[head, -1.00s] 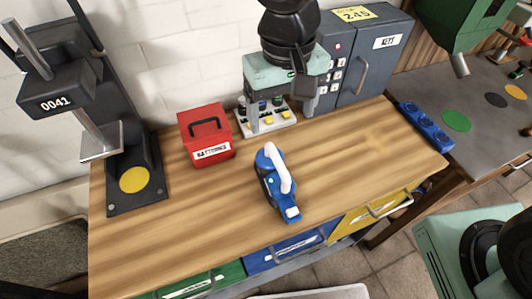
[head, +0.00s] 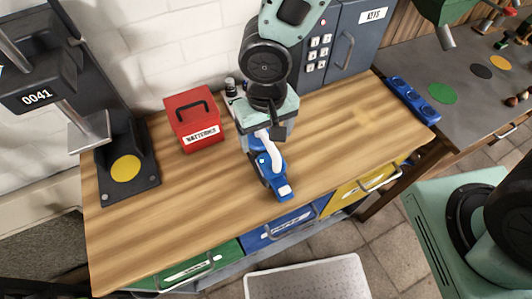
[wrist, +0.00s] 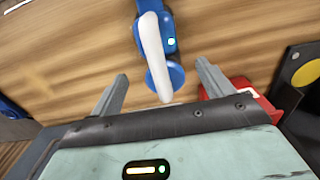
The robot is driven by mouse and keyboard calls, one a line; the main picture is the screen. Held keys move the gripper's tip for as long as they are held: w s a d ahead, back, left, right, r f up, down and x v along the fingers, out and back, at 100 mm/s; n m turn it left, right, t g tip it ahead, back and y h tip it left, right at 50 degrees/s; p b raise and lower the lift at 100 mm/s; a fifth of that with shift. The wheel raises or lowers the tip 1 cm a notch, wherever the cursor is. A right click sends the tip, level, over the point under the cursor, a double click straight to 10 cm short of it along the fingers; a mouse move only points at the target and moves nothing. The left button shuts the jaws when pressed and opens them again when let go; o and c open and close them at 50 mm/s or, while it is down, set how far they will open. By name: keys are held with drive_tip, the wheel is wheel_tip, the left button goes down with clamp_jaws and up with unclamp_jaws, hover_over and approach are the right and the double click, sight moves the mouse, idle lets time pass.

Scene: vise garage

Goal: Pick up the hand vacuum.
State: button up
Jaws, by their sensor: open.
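The hand vacuum (head: 268,166) is blue with a white curved handle and lies on the wooden workbench near its front middle. My gripper (head: 268,130) is over its rear end in the head view and hides part of it. In the wrist view, the hand vacuum (wrist: 157,52) shows ahead of my gripper (wrist: 162,80), its white handle running down between the two grey fingers. The fingers are wide apart and grip nothing. I cannot tell how high the fingers are above the handle.
A red box labelled batteries (head: 193,118) stands left of the hand vacuum on the workbench (head: 130,220). A black press marked 0041 (head: 127,165) is at the left end. A grey cabinet (head: 345,45) stands behind.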

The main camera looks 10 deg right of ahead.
wheel_tip(320, 180, down, 4)
drive_tip(key=shift+w+f, duration=0.1)
drive_tip(key=shift+f, duration=0.05)
drive_tip(key=shift+p, duration=0.3)
clamp_jaws()
